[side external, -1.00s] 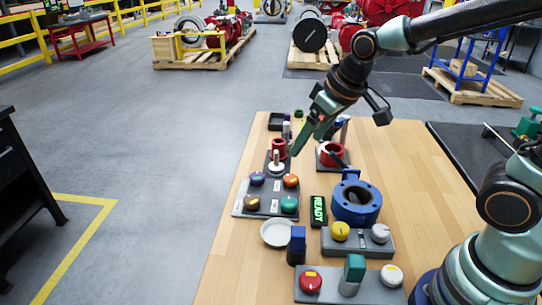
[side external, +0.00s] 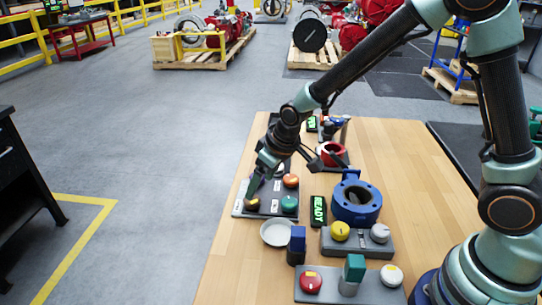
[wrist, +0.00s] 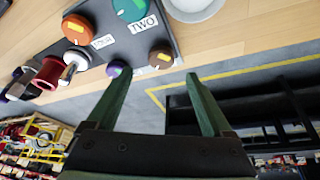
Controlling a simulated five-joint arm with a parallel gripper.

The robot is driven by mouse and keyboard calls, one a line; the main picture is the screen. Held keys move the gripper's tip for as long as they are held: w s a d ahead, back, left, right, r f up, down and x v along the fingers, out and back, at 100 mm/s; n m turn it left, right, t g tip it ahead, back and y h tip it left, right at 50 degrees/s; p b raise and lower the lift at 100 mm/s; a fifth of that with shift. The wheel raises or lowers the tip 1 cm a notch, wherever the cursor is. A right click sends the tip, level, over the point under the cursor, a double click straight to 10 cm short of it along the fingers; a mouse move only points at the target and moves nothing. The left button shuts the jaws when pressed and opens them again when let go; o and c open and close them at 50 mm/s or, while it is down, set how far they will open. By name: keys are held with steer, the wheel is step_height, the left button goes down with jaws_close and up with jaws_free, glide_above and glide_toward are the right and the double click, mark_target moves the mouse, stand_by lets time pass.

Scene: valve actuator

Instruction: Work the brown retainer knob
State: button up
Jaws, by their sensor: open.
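The brown retainer knob (side external: 252,203) sits at the front left corner of a grey four-way panel (side external: 270,212). It bears a yellow mark. In the wrist view the brown knob (wrist: 160,57) appears between and just beyond my fingertips, beside a partly hidden label. My gripper (side external: 251,192) is open, pointing down at the panel's left side; its fingers also show in the wrist view (wrist: 157,76). I see no contact with the knob. A purple knob (wrist: 117,68) is partly behind the left finger in the wrist view.
Orange (side external: 290,180) and teal (side external: 289,203) knobs share the panel. A white dish (side external: 277,233) lies in front. The table's left edge is close.

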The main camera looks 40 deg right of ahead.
mark_target(255, 200)
steer(key=shift+x, duration=3.05)
